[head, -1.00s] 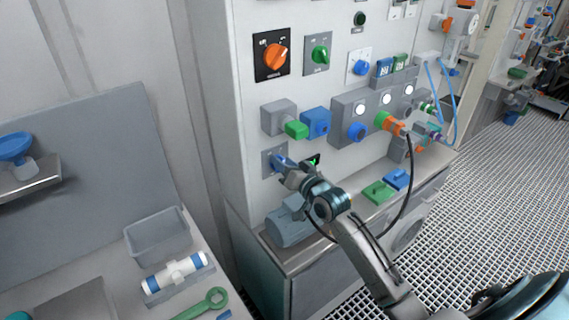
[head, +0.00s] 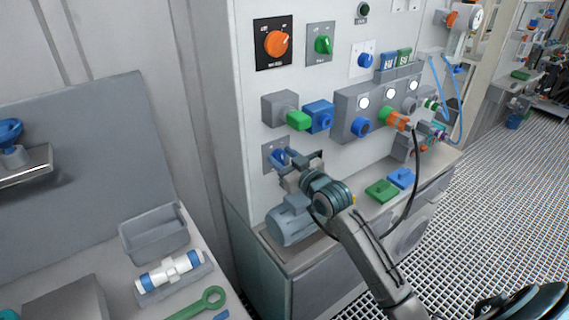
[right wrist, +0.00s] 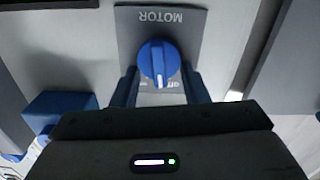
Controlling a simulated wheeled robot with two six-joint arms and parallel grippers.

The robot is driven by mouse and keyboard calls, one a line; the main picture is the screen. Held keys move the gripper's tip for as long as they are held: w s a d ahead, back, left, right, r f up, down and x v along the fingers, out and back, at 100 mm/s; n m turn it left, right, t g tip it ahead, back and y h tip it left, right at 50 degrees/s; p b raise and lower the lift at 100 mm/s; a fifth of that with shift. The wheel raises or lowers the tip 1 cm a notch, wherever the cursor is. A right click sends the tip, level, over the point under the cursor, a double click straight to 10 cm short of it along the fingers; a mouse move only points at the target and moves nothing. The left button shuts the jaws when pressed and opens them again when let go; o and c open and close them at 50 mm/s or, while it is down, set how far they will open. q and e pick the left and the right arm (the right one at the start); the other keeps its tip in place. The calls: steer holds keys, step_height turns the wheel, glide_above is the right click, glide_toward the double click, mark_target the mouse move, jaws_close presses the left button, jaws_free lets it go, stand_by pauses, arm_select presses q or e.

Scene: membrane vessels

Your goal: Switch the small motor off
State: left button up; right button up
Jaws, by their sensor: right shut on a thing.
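The motor switch is a blue rotary knob (right wrist: 158,62) on a grey plate marked MOTOR (right wrist: 128,22), upside down in the right wrist view. The knob's white mark points down in that picture. Small lettering beside it is partly hidden by a finger. In the head view the knob (head: 279,158) sits low on the cabinet front. My right gripper (head: 297,160) is at the knob, its two fingers (right wrist: 160,90) on either side, shut on it. A grey-blue small motor (head: 288,226) stands on the ledge below. My left gripper is not in view.
An orange switch (head: 277,44), a green switch (head: 323,44) and a blue knob (head: 365,60) are above. A green-ended plug (head: 298,120) and a blue block (head: 319,117) stick out just over the gripper. A black cable (head: 412,190) hangs to the right.

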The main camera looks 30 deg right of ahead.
steer(key=n+b, duration=0.1)
steer(key=n, duration=0.1)
steer(key=shift+a+f+n, duration=0.1)
steer(key=shift+f+n, duration=0.05)
steer(key=shift+n, duration=0.15)
steer(key=shift+a+n+b, duration=0.1)
steer(key=shift+n+b, duration=0.4)
steer(key=shift+n, duration=0.5)
steer(key=o, duration=1)
steer(key=shift+c, duration=0.2)
steer(key=s+d+b, duration=0.1)
steer(key=s+b, duration=0.1)
steer(key=s, duration=0.8)
steer(key=shift+s+d, duration=0.25)
steer(key=shift+s, duration=0.15)
